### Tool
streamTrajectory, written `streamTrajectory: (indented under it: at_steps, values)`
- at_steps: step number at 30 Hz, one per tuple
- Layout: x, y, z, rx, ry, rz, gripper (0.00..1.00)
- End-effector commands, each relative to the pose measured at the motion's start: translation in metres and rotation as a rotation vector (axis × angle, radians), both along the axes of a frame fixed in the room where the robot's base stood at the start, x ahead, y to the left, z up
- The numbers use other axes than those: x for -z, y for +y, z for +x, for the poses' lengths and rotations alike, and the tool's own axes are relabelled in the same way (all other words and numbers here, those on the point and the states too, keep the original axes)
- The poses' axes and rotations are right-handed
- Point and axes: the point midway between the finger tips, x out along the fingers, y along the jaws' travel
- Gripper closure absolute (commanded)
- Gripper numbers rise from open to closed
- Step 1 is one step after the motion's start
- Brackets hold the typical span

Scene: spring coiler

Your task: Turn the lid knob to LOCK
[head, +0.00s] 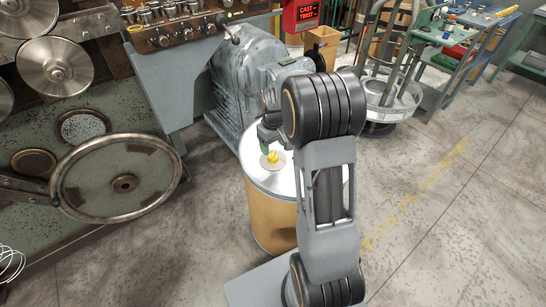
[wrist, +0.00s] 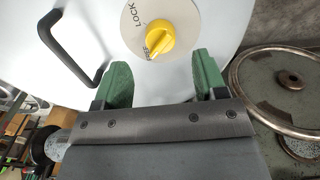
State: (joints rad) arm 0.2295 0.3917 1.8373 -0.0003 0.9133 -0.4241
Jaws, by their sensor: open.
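The yellow lid knob (wrist: 160,36) sits on a round pale label plate (wrist: 131,32) in the wrist view. LOCK is printed to the knob's left. The knob (head: 273,156) is on the white lid (head: 285,182) of a tan drum (head: 262,216) in the head view. My gripper (wrist: 164,66) has its green fingers apart, with the knob just beyond the gap between the tips; they do not appear to touch it. My arm hides part of the lid.
A black handle (wrist: 72,53) stands on the lid to the left of the knob in the wrist view. A grey machine housing (head: 240,75) is close behind the drum. A large metal wheel (head: 115,178) is to its left. Open floor (head: 440,230) lies to the right.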

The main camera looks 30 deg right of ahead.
Motion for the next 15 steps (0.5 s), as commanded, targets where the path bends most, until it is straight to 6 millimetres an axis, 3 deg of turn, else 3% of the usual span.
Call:
streamTrajectory:
  at_steps: [6,15]
  values:
    - [0.035,0.000,0.000,0.000,0.001,0.001,0.35]
    - [0.052,0.000,0.000,0.000,0.000,0.000,0.35]
